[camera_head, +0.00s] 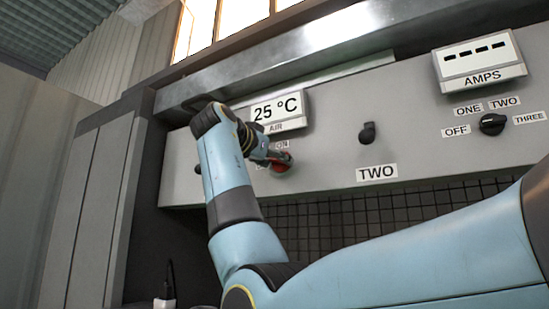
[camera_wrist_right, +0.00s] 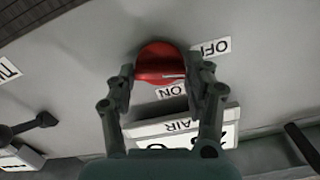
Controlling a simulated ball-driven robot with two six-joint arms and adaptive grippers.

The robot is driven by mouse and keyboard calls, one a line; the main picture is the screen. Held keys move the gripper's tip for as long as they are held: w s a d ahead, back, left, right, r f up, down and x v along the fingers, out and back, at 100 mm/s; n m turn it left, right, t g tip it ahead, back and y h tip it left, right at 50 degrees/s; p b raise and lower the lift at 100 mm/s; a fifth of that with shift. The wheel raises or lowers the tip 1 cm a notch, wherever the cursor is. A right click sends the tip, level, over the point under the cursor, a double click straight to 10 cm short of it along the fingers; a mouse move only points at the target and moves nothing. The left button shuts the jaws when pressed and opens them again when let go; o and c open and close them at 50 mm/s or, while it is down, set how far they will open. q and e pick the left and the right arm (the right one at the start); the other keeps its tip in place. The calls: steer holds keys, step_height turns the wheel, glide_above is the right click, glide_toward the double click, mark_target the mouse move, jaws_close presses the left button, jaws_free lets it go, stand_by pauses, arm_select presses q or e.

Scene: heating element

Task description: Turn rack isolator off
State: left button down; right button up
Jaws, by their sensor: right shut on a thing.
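The red rack isolator knob (camera_head: 283,164) is on the grey panel below the 25 °C display. In the wrist view the red knob (camera_wrist_right: 158,57) sits between the two fingers of my right gripper (camera_wrist_right: 166,76), with one finger on each side. My right gripper (camera_head: 277,157) is shut on it. In the wrist view, the OFF label (camera_wrist_right: 211,47) lies to the knob's upper right and the ON label (camera_wrist_right: 170,90) lies below it. A short white mark on the knob points to the right in this view; I cannot tell which label it matches. My left gripper is not in view.
The 25 °C display (camera_head: 277,109) with its AIR label is just above my right wrist. A black switch (camera_head: 367,133) above the TWO label and a black rotary knob (camera_head: 492,124) under the AMPS display (camera_head: 478,60) are to the right. A dark grid (camera_head: 350,217) lies below the panel.

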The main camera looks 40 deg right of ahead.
steer(key=shift+n, duration=1.5)
steer(key=o, duration=1.2)
steer(key=v, duration=1.2)
steer(key=shift+a, duration=0.1)
